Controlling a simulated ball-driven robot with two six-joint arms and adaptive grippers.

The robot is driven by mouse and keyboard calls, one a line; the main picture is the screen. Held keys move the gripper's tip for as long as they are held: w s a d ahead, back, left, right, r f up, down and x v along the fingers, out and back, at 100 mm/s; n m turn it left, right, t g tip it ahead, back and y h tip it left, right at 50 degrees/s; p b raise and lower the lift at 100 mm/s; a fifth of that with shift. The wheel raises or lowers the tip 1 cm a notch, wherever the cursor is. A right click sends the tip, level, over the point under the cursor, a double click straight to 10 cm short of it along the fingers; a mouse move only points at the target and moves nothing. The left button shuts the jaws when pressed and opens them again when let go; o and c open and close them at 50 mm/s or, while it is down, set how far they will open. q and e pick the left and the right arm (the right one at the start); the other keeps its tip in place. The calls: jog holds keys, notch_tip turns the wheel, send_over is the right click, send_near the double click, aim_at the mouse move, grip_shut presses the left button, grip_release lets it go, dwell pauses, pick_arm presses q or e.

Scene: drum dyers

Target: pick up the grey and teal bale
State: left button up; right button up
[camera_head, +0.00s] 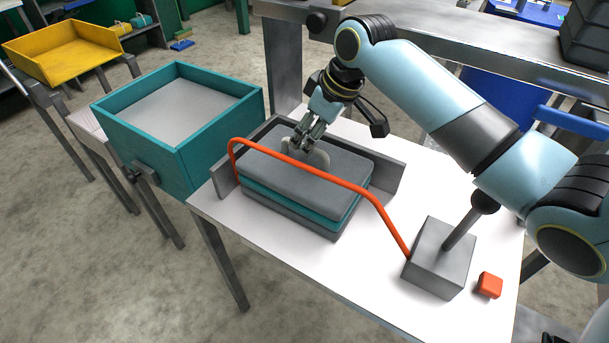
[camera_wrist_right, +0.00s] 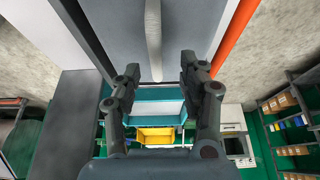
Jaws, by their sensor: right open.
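The grey and teal bale (camera_head: 290,205) lies on the white table, with grey layers above and below a teal band. A pale grey loop handle (camera_head: 320,157) stands on its top. My right gripper (camera_head: 303,146) is at this handle, pointing down, with its fingers close to it. In the right wrist view, my right gripper (camera_wrist_right: 158,72) is open, and the handle (camera_wrist_right: 153,40) runs between its two fingers, apart from both. The bale's grey top (camera_wrist_right: 110,25) lies beyond the fingertips there. My left gripper is not in view.
An orange bar (camera_head: 330,177) arches across the bale from a grey block (camera_head: 438,262) at right. A low grey wall (camera_head: 384,180) borders the bale. An orange cube (camera_head: 489,285) sits near the table edge. A teal open box (camera_head: 178,148) stands left; a yellow tray (camera_head: 80,68) lies beyond.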

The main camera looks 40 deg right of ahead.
aim_at(305, 170)
jog(key=x, duration=0.5)
jog(key=shift+d, duration=0.25)
jog(key=c, duration=0.5)
grip_shut()
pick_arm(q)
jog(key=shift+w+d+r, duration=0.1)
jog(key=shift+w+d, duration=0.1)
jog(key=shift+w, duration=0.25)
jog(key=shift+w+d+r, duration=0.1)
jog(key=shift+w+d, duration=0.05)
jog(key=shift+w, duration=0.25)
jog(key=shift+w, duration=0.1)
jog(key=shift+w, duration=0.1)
pick_arm(e)
jog(key=shift+w+r, duration=0.15)
jog(key=shift+r, duration=0.05)
